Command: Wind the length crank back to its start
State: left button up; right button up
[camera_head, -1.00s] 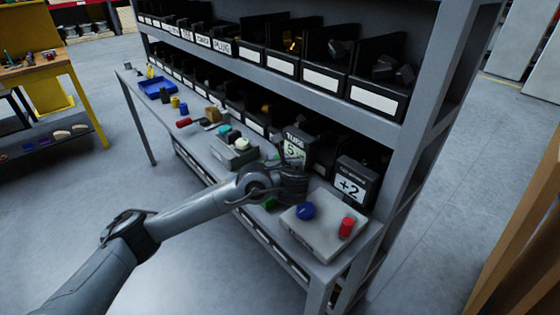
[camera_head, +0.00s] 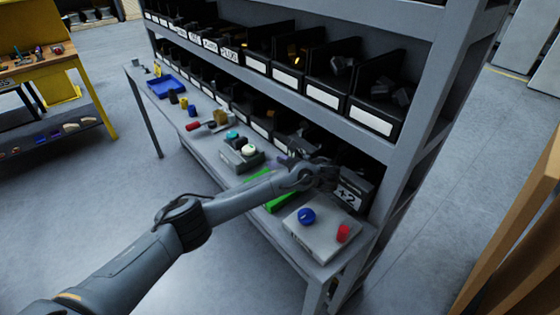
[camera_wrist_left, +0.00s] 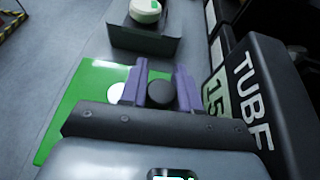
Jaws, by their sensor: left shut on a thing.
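My left gripper (camera_head: 287,161) reaches across the bench, and its purple fingers (camera_wrist_left: 160,85) show clearly in the left wrist view. They are shut on a round black knob (camera_wrist_left: 160,94), which I take to be the length crank's handle. It sits above a green plate (camera_wrist_left: 60,130), also seen in the head view (camera_head: 280,202) below my forearm. A white disc (camera_wrist_left: 116,93) lies just left of the knob. A black TUBE display (camera_wrist_left: 250,95) with a green screen stands right of the fingers; it seems to read 15. The crank's arm is hidden. My right gripper is out of view.
A grey panel (camera_head: 322,243) with a blue knob (camera_head: 306,216) and a red knob (camera_head: 343,233) lies at the near end. A "+2" display (camera_head: 356,183) stands behind it. A grey box with a pale button (camera_head: 249,150) is left of the green plate. Shelf bins rise behind.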

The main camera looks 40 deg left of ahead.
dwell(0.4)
pick_arm(q)
jog(key=o, duration=1)
jog(key=shift+c, duration=0.2)
jog(key=shift+d+r, duration=0.15)
jog(key=shift+d, duration=0.25)
jog(key=p+v, duration=0.2)
jog(key=v, duration=0.2)
jog(key=shift+r, duration=0.25)
jog(key=p+v, duration=0.3)
jog(key=p, duration=0.1)
jog(key=shift+s+d+r+p, duration=0.1)
jog(key=shift+d+r+p, duration=0.05)
jog(key=shift+d+p, duration=0.25)
jog(key=shift+s+d+r+p, duration=0.1)
jog(key=shift+d+p, duration=0.8)
jog(key=shift+p, duration=0.05)
